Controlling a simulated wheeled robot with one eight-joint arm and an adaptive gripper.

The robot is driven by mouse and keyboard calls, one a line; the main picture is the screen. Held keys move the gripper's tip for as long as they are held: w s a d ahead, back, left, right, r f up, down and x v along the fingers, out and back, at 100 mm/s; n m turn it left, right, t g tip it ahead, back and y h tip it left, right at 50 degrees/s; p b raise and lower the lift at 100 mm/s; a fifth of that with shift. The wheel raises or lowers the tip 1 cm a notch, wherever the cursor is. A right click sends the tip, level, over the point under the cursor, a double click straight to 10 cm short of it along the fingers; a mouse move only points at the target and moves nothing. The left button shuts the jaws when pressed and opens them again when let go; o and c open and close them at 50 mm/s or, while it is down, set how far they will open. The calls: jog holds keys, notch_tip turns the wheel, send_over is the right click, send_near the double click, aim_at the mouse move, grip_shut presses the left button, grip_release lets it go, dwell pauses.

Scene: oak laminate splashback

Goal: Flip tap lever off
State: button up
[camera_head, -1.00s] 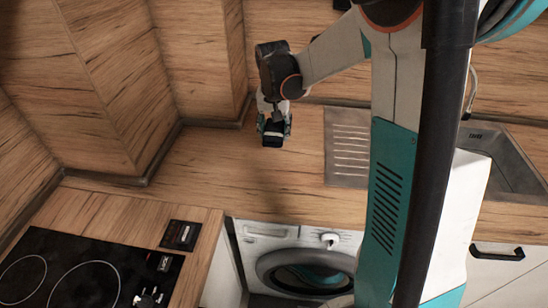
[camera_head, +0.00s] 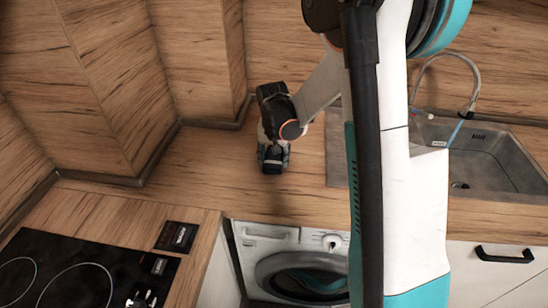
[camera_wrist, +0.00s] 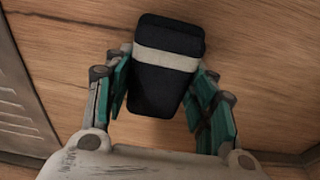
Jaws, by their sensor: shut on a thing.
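The grey curved tap (camera_head: 447,56) rises behind the sink at the right in the head view. Blue parts show near its lower end, but I cannot make out which part is the lever or its position. My gripper (camera_head: 273,158) is over the wooden worktop, well left of the tap. In the wrist view my gripper (camera_wrist: 160,95) is shut on a black object (camera_wrist: 165,90) with a pale band, its teal fingers on either side. The tap is not in the wrist view.
The steel sink (camera_head: 485,160) has a ribbed drainer, partly hidden by my arm. A hob (camera_head: 70,270) is at lower left and a washing machine (camera_head: 295,262) is under the worktop (camera_head: 225,165). A wooden splashback (camera_head: 200,60) stands behind. The worktop's left part is clear.

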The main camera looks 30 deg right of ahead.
aim_at(274, 160)
jog(key=shift+f, duration=0.1)
jog(key=o, duration=1.1)
notch_tip(274, 160, up, 12)
jog(key=s+f+p, duration=0.1)
jog(key=s+p, duration=0.1)
jog(key=p, duration=0.1)
jog(key=s+a+r+n+t, duration=0.3)
jog(key=s+a+r, duration=0.4)
jog(key=s+r, duration=0.4)
jog(key=shift+s+a+n+t+y, duration=0.15)
jog(key=shift+s+a+n+t, duration=0.4)
jog(key=shift+s, duration=1.3)
jog(key=shift+s+a+n+t+y, duration=0.25)
jog(key=shift+s+a+n, duration=0.5)
jog(key=shift+s, duration=1.1)
jog(key=shift+s+a+n+t+y, duration=0.1)
jog(key=shift+s+a+n+t, duration=0.5)
jog(key=shift+s, duration=1.25)
